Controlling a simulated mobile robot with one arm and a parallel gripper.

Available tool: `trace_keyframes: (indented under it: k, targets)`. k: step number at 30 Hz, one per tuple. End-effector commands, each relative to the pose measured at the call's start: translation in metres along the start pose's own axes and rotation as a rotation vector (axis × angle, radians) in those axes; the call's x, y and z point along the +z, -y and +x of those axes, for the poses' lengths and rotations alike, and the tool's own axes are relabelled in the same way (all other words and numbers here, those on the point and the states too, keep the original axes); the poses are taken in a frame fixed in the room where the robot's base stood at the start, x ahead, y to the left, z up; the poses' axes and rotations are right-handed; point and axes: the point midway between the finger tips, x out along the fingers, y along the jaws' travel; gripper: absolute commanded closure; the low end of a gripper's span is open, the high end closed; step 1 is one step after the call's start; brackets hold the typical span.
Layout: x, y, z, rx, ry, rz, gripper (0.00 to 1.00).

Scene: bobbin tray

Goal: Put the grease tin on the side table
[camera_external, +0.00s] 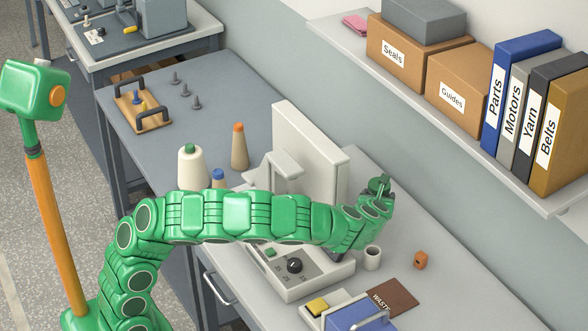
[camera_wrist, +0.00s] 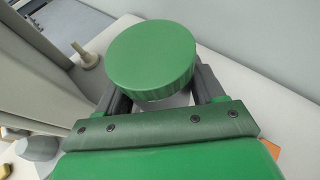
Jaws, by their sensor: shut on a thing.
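The grease tin looks like a short round green tin (camera_wrist: 152,55) in the wrist view, and a small part of it shows at the end of my arm in the outside view (camera_external: 379,185). My gripper (camera_wrist: 160,88) is shut on it, with one dark finger on each side. In the outside view my gripper (camera_external: 372,205) is above the pale workbench, right of the white machine. A blue-grey table (camera_external: 150,75) at the upper left adjoins the workbench; I take it as the side table. The tin's underside is hidden.
The blue-grey table carries a wooden bobbin tray (camera_external: 154,126), several grey pegs and cones near its front edge; its middle is fairly clear. The white machine (camera_external: 325,165) stands between. A mug (camera_external: 372,258), orange block (camera_external: 420,260) and wall shelf (camera_external: 440,110) are near my gripper.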

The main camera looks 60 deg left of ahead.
Motion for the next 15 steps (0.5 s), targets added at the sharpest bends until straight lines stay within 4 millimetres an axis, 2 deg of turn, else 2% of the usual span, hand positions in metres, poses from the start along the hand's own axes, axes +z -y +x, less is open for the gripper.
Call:
trace_keyframes:
  k: [8, 15]
  targets:
    - [0.051, 0.032, 0.047, -0.200, 0.001, 0.078, 0.72]
    - [0.105, 0.044, 0.082, -0.395, 0.000, 0.158, 0.72]
